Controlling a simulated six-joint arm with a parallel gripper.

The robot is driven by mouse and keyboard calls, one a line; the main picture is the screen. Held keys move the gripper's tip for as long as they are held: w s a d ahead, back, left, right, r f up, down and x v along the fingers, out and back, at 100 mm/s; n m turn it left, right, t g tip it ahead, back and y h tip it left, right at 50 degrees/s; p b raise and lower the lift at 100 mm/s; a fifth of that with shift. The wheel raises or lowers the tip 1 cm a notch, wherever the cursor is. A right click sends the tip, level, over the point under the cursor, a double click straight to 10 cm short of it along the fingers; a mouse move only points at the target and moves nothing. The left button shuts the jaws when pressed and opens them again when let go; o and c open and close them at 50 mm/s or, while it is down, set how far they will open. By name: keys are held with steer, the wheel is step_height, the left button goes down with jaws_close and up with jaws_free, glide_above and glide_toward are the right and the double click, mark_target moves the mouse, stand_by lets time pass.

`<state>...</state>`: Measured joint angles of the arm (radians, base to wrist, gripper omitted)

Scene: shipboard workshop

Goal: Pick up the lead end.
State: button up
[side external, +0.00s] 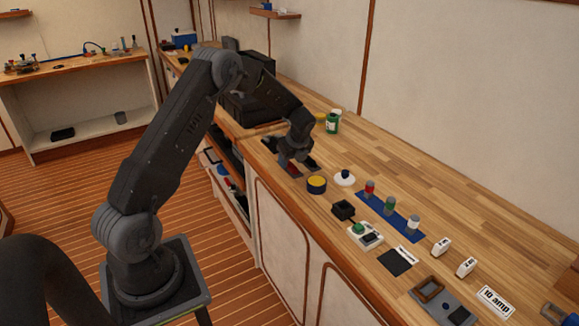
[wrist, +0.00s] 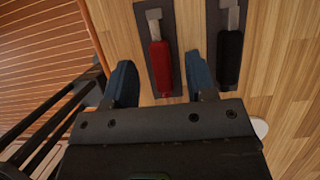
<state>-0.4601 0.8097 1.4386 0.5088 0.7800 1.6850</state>
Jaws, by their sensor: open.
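Two lead ends lie on dark strips on the wooden bench. The red lead end (wrist: 160,58) has a pale metal tip and lies on the left strip in the wrist view. The black lead end (wrist: 230,60), also metal-tipped, lies on the right strip. My gripper (wrist: 160,68) is open, with its two blue fingers on either side of the red lead end in the picture; the right finger is nearer to it. No contact shows, and the height gap cannot be told. In the side external view my gripper (side external: 293,158) is low over the bench edge, partly hiding the strips.
A blue strip (side external: 399,222) with several small bottles lies beyond. A green jar (side external: 332,122) stands behind.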

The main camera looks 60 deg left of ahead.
steer(key=shift+a+f, duration=0.3)
steer(key=shift+f, duration=0.35)
steer(key=shift+c, duration=0.4)
jaws_close()
